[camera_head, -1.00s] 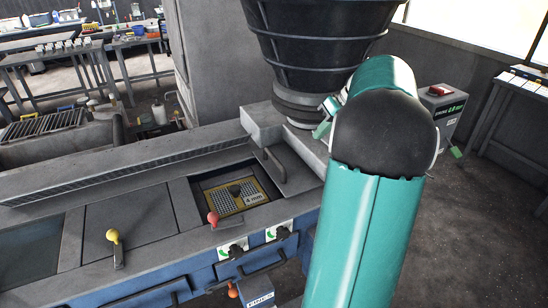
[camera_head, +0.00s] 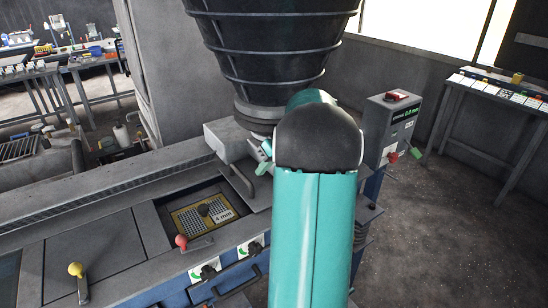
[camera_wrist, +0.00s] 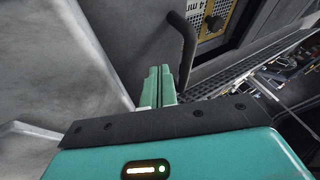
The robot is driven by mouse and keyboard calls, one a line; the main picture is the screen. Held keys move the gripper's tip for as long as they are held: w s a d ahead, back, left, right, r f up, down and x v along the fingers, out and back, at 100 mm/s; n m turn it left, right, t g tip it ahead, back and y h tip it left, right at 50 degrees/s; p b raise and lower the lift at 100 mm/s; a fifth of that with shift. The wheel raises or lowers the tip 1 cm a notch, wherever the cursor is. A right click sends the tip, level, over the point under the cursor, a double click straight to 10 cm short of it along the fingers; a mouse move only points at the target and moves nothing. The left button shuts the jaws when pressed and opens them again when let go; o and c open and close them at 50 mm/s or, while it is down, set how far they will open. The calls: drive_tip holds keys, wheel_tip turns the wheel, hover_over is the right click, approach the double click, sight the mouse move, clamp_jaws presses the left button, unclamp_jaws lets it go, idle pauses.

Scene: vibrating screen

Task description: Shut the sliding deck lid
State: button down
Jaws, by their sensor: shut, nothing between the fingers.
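The sliding deck lid (camera_head: 262,194) is a grey plate at the right of the deck opening. It stands open, and a yellow-framed screen marked 4 mm (camera_head: 203,213) shows in the opening. The lid's dark bar handle (camera_head: 241,180) stands near its left edge; the handle also shows in the wrist view (camera_wrist: 186,45). My gripper (camera_head: 262,158) is at the handle's upper right in the head view, partly hidden by my arm. In the wrist view my gripper's green fingers (camera_wrist: 160,78) are together and empty, close beside the handle; I cannot tell whether they touch it.
A large black hopper (camera_head: 270,45) rises behind the lid. A red-knobbed lever (camera_head: 182,241) and a yellow-knobbed lever (camera_head: 76,270) stand on the deck's front. A grey control box (camera_head: 390,125) stands at right. Floor is free at the right.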

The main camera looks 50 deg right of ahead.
drive_tip(key=shift+a, duration=0.8)
drive_tip(key=shift+w+a+f, duration=0.2)
drive_tip(key=shift+w+a, duration=0.15)
drive_tip(key=shift+a, duration=0.05)
drive_tip(key=shift+s+r, duration=0.1)
drive_tip(key=shift+a, duration=0.15)
drive_tip(key=w+a, duration=0.4)
drive_tip(key=a, duration=0.8)
drive_tip(key=w+a, duration=0.3)
drive_tip(key=a, duration=0.8)
drive_tip(key=shift+w+a, duration=0.35)
